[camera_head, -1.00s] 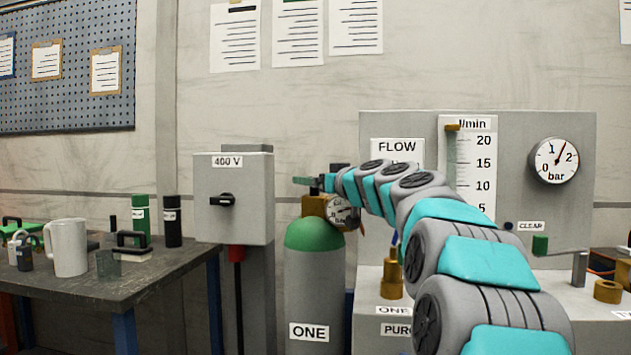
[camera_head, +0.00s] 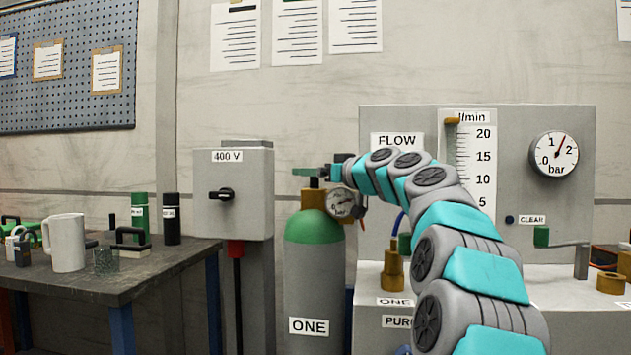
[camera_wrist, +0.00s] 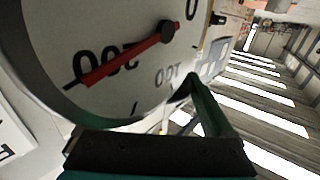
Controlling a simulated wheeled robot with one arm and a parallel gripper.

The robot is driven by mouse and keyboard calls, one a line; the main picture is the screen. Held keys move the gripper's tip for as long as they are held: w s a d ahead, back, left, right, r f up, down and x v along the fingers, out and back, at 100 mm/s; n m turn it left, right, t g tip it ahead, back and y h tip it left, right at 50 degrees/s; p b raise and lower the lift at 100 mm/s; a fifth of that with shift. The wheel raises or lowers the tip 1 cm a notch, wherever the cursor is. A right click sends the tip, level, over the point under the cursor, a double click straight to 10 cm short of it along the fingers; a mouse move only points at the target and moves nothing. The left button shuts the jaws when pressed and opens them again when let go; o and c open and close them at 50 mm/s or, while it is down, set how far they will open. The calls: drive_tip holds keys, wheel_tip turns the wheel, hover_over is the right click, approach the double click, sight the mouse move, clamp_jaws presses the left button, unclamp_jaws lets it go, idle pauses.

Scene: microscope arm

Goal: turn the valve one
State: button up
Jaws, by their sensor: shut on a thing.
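Cylinder one (camera_head: 314,275) is a grey bottle with a green shoulder and a label reading ONE. Valve one is the brass fitting (camera_head: 313,198) on its top, with a short stem above it. A flat green piece (camera_head: 312,171) lies over the stem and looks like the valve's handle. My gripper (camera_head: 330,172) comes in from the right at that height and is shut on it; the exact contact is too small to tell.
The round gauge (camera_head: 342,204) is close below my gripper. A grey 400 V box (camera_head: 234,195) stands just left of the cylinder. The flow panel (camera_head: 560,215) and a brass fitting (camera_head: 393,268) are at right. A cluttered bench (camera_head: 130,275) is at left.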

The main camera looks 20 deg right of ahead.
drive_tip(key=shift+a+r+n+y+b, duration=0.1)
drive_tip(key=shift+n+y+b, duration=0.3)
drive_tip(key=shift+y, duration=0.6)
drive_tip(key=shift+r+n+g+y+p, duration=0.1)
drive_tip(key=shift+n+g+y+p, duration=0.4)
drive_tip(key=shift+n+y, duration=0.2)
drive_tip(key=shift+w+n+g+y+p, duration=0.1)
drive_tip(key=shift+n+g+y+p, duration=0.45)
drive_tip(key=shift+p, duration=0.55)
drive_tip(key=shift+f+n+g+y+p, duration=0.25)
drive_tip(key=shift+f+n+y+p, duration=0.1)
drive_tip(key=shift+y+p, duration=0.3)
drive_tip(key=o, duration=1.1)
drive_tip(key=shift+d, duration=0.2)
